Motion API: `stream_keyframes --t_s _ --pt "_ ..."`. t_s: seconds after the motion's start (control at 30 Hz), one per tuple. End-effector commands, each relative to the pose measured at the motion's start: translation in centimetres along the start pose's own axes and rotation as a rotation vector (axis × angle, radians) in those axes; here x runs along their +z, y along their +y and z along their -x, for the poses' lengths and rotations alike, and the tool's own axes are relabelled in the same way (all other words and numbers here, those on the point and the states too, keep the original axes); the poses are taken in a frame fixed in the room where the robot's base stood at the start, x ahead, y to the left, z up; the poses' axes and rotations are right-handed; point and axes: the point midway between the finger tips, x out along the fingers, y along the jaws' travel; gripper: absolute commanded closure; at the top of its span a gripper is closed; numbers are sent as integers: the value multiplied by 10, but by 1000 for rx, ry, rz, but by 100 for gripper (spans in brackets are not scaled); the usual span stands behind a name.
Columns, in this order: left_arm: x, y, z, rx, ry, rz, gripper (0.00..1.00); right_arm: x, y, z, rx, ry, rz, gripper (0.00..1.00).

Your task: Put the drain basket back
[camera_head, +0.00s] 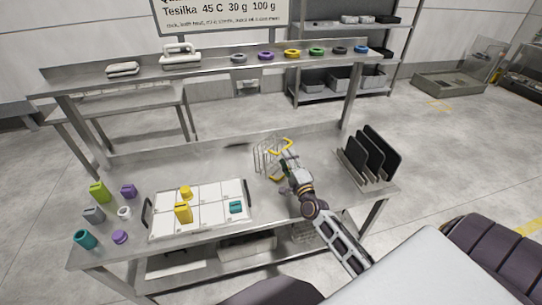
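The drain basket, a wire basket (265,161), is on the steel table right of the white tray. A yellow loop, which looks like its handle (281,142), is at its top right. My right gripper (287,160) is at the basket's right side, close under the yellow loop. The gripper is small and overlaps the basket, so I cannot tell whether its fingers are shut on the handle or apart. Another small yellow part (277,178) shows low beside the gripper. My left gripper is not in view.
A white compartment tray (212,222) holds yellow and teal pieces. Several coloured containers (100,192) stand left of it. A rack with black plates (369,155) stands at the table's right end. A raised shelf (215,69) at the back carries coloured rings.

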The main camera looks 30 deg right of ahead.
Motion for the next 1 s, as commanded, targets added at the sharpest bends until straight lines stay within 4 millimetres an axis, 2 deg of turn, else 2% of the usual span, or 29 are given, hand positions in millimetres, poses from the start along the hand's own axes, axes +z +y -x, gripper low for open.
stream_keyframes --t_s 0.27,0.8,1.0 --pt "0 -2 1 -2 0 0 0 0 -1 -4 0 0 0 64" --pt "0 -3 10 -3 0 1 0 -2 -4 -44 -1 0 0 64" --pt "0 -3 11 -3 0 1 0 -2 -3 -51 0 0 0 64"
